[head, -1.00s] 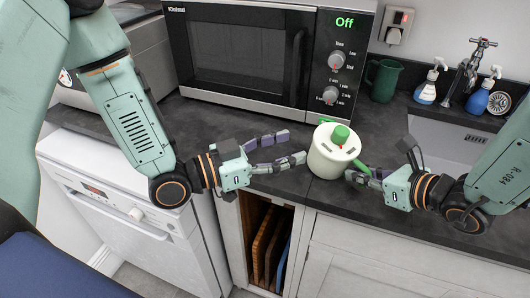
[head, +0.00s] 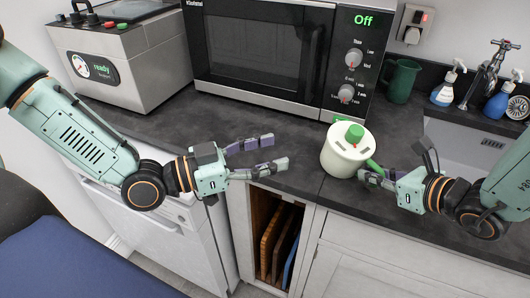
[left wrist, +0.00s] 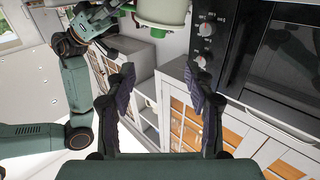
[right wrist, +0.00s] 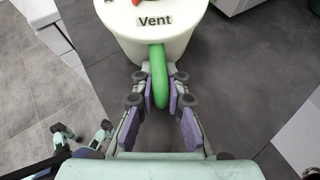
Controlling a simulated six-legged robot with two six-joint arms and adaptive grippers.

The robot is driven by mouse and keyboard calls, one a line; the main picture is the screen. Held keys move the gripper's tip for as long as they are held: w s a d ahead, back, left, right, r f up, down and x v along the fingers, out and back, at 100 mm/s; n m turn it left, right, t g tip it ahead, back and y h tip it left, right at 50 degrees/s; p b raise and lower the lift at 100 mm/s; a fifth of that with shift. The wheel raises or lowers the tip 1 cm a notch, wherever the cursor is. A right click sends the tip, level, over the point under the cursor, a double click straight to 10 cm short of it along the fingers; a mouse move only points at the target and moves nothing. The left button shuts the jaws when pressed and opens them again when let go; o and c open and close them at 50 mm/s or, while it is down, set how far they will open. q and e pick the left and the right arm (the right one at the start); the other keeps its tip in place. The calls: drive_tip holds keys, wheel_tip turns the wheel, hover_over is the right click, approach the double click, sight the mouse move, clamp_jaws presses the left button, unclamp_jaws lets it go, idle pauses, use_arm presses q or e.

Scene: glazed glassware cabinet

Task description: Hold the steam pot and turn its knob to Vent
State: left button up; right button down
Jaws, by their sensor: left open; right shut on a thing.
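The steam pot (head: 346,157) is a cream round pot with a green knob (head: 354,132) on its lid and a green handle (head: 372,164). It is at the counter's front edge. My right gripper (right wrist: 158,92) is shut on the handle (right wrist: 158,70). A label reading Vent (right wrist: 154,20) shows on the lid above the handle, with a bit of red near it at the frame edge; the knob is mostly cut off there. My left gripper (head: 276,151) is open and empty, left of the pot and apart from it. The pot's lower part shows in the left wrist view (left wrist: 162,12).
A microwave (head: 270,50) reading Off stands behind. A device reading ready (head: 115,65) stands at the back left. A green mug (head: 401,80), soap bottles (head: 446,88) and a sink (head: 465,145) are at the right. The counter between left gripper and microwave is clear.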

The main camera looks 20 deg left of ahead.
use_arm(q)
drive_tip(key=shift+s+a, duration=0.1)
drive_tip(key=shift+s, duration=0.05)
idle(0.5)
drive_tip(key=m+g, duration=0.7)
drive_tip(key=g, duration=0.1)
approach(356, 129)
drive_tip(key=x, duration=1)
drive_tip(key=shift+f, duration=0.3)
drive_tip(key=shift+c, duration=0.3)
drive_tip(key=shift+s, duration=0.1)
clamp_jaws()
